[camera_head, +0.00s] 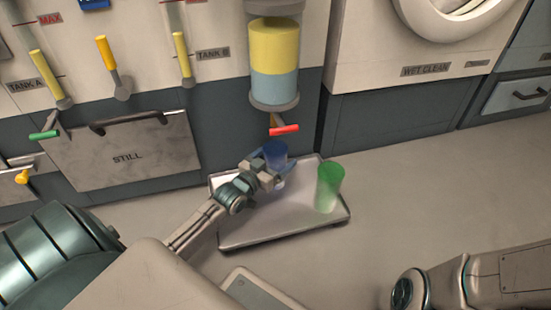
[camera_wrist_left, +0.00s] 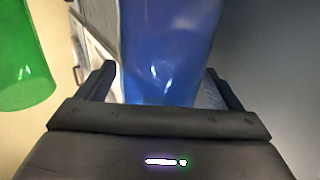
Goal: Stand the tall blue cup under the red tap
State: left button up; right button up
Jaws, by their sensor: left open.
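The tall blue cup (camera_head: 275,151) is upright at the far left part of a grey tray, just below the red tap (camera_head: 284,129) in the head view. Whether it is exactly under the spout I cannot tell. My left gripper (camera_head: 266,168) is at the cup, partly hiding its lower part. In the left wrist view the blue cup (camera_wrist_left: 168,50) is between the two fingers of my open left gripper (camera_wrist_left: 163,85). Gaps show beside the cup, and contact is not clear. At the lower right of the head view my right arm shows, without its fingers.
A green cup (camera_head: 329,187) stands on the right part of the tray (camera_head: 285,234); it also shows in the left wrist view (camera_wrist_left: 22,60). A tank of yellow and blue liquid (camera_head: 274,60) hangs above the red tap. The floor right of the tray is clear.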

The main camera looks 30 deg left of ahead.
pick_arm(q)
jog(key=s+p, duration=0.6)
jog(key=s, duration=0.1)
jog(key=shift+s+a+p, duration=0.25)
jog(key=shift+a+p, duration=0.05)
jog(key=shift+a, duration=0.05)
dwell(0.9)
